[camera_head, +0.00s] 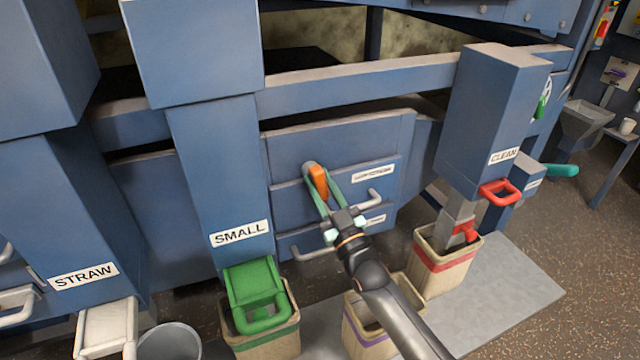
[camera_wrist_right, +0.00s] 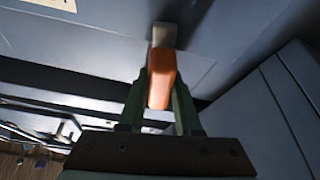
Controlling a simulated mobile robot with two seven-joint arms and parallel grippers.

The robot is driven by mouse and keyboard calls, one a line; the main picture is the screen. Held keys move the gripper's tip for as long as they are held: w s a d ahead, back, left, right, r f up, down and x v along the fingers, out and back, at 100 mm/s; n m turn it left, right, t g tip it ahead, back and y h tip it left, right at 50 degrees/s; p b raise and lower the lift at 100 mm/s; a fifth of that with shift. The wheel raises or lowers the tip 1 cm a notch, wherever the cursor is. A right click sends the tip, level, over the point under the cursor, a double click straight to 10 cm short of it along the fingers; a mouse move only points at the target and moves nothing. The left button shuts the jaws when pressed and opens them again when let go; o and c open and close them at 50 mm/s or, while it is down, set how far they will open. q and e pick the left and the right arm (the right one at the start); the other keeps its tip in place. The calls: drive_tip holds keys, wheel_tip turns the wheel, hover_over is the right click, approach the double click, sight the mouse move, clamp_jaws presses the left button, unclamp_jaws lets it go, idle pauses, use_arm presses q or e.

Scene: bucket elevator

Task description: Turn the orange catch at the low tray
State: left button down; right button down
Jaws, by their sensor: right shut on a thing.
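The orange catch (camera_head: 318,181) sits on the blue front panel (camera_head: 300,145) of the machine, left of a small white label. In the head view it stands nearly upright, tilted slightly. My right gripper (camera_head: 320,190) reaches up from below with its two green fingers on either side of the catch, shut on it. In the right wrist view the orange catch (camera_wrist_right: 161,78) lies between the green fingers (camera_wrist_right: 160,100), with a pale mount (camera_wrist_right: 164,34) behind it. A low tray front with a grey handle (camera_head: 312,252) shows below, partly hidden by my right arm. My left gripper is not in view.
A green-flapped chute (camera_head: 256,290) over a bin stands at lower left. A red-banded bin (camera_head: 440,262) stands under the CLEAN spout (camera_head: 490,125) with red handles at right. A purple-banded bin (camera_head: 362,330) is beside my right arm. Open floor lies at far right.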

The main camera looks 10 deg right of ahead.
drive_tip(key=shift+m+h, duration=1)
drive_tip(key=shift+m, duration=1)
drive_tip(key=c, duration=0.6)
unclamp_jaws()
drive_tip(key=v, duration=1.2)
drive_tip(key=shift+s+f, duration=0.15)
drive_tip(key=shift+f, duration=0.2)
